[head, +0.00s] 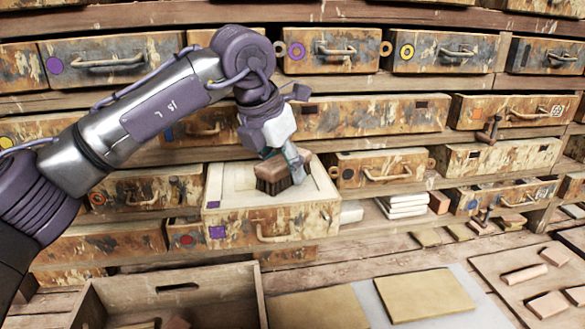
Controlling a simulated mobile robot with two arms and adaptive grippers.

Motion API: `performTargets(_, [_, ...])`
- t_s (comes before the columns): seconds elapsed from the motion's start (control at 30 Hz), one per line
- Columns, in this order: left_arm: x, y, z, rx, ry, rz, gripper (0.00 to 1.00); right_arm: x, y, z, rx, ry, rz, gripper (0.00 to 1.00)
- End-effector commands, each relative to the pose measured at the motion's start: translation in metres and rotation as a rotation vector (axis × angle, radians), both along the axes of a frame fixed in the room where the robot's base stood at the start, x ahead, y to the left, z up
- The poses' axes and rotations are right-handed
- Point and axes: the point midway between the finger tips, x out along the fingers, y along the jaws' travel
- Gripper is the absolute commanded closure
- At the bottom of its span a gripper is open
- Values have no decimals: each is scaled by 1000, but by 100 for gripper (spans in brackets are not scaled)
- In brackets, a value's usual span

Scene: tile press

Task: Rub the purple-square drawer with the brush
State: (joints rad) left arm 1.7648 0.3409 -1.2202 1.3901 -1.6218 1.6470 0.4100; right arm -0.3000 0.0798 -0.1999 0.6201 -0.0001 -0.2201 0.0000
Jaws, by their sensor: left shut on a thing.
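The purple-square drawer (240,232) is pulled out from the cabinet in the middle of the head view. Its front is pale worn wood with a purple square at the left and a light handle (285,232). My left gripper (287,160) is over the drawer, pointing down. It is shut on the brush (274,180), which has a brown wooden block and dark bristles. The bristles face down at the top of the drawer; I cannot tell whether they touch it. My right gripper is not in view.
A wooden crate (170,285) stands open at the front left. Tan boards (425,293) lie on the bench at the front. White stacked tiles (403,205) sit right of the drawer. Other marked drawers (380,170) fill the cabinet around it.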

Motion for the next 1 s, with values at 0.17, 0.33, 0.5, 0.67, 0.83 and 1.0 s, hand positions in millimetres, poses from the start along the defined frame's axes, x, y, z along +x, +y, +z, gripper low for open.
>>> performTargets(0.17, [-3,18,-7,9,10,5,82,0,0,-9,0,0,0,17])
performTargets(0.33, [-5,28,-5,11,12,5,82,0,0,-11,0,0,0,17])
performTargets(0.5, [-6,33,-5,10,12,6,82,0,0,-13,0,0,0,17])
performTargets(0.67, [-8,46,-5,9,11,6,82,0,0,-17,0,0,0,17])
performTargets(0.83, [-11,58,-3,10,11,6,82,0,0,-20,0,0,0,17])
performTargets(1.0, [-12,61,-1,9,10,5,82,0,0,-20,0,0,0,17])
